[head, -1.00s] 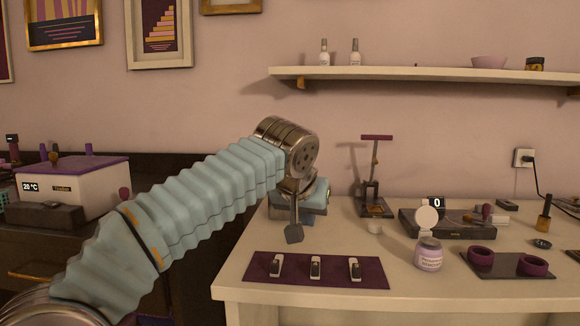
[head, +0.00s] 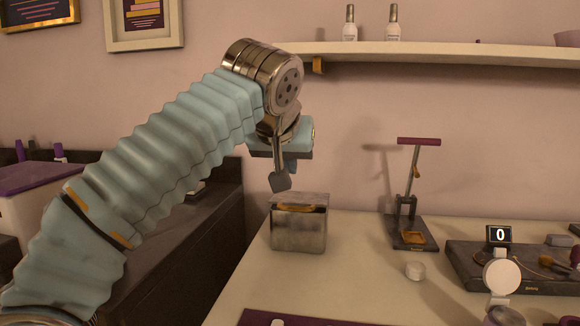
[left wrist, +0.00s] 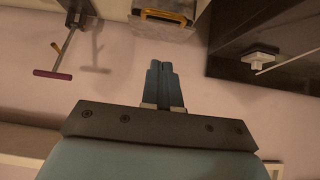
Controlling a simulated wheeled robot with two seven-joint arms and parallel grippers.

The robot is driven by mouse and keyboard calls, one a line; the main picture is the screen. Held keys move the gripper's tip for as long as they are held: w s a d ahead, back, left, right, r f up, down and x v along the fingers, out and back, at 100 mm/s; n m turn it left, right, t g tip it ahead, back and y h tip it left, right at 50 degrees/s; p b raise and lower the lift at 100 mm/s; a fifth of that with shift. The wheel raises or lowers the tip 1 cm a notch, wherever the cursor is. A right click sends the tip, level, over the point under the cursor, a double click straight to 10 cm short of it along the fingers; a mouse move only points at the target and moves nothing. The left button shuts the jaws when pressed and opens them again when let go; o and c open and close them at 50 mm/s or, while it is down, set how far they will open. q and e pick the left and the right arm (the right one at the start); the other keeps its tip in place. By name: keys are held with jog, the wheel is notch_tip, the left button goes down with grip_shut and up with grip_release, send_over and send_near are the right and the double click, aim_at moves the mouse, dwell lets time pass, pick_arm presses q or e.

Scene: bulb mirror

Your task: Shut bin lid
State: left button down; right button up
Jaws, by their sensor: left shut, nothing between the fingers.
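The bin (head: 298,232) is a small grey metal box near the left edge of the white table in the head view. The bin also shows upside down at the top of the left wrist view (left wrist: 160,15), partly cut off by the frame. My left gripper (head: 290,164) is above the bin, apart from it and partly hidden by its own wrist. In the left wrist view its blue fingers (left wrist: 165,68) are together and empty. My right gripper is out of view.
A wall shelf (head: 440,53) runs above. A dark counter (head: 205,220) lies left.

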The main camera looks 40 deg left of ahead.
pick_arm(q)
jog(key=w+a+f+b, duration=0.2)
jog(key=w+f, duration=0.2)
jog(key=f, duration=0.4)
jog(key=shift+w+a+f, duration=0.3)
jog(key=shift+w+f, duration=0.05)
jog(key=shift+w, duration=0.05)
